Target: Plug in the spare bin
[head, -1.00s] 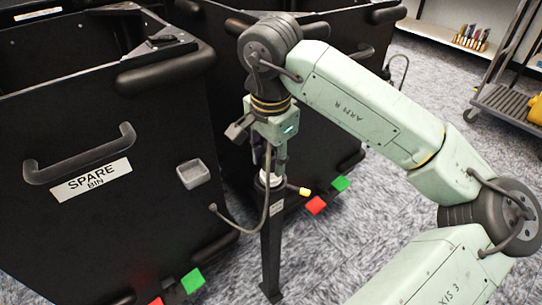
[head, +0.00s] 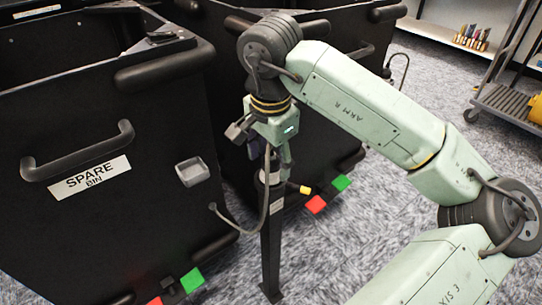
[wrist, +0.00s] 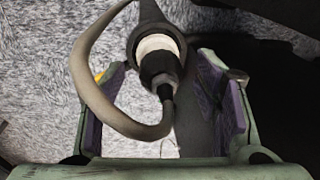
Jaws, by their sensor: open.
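A dark cable (head: 232,220) runs from the bin to a black post (head: 271,255). In the wrist view, a dark plug (wrist: 160,66) with a pale ring stands at the post's top, its cable (wrist: 88,95) looping left. My gripper (head: 272,165) is open over the post top. In the wrist view its purple-padded jaws (wrist: 163,95) stand either side of the plug, apart from it.
A second black bin (head: 335,110) stands close behind the post. Red and green markers (head: 316,205) lie at the bins' feet. A trolley (head: 510,105) stands at far right. Grey carpet is clear at the front.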

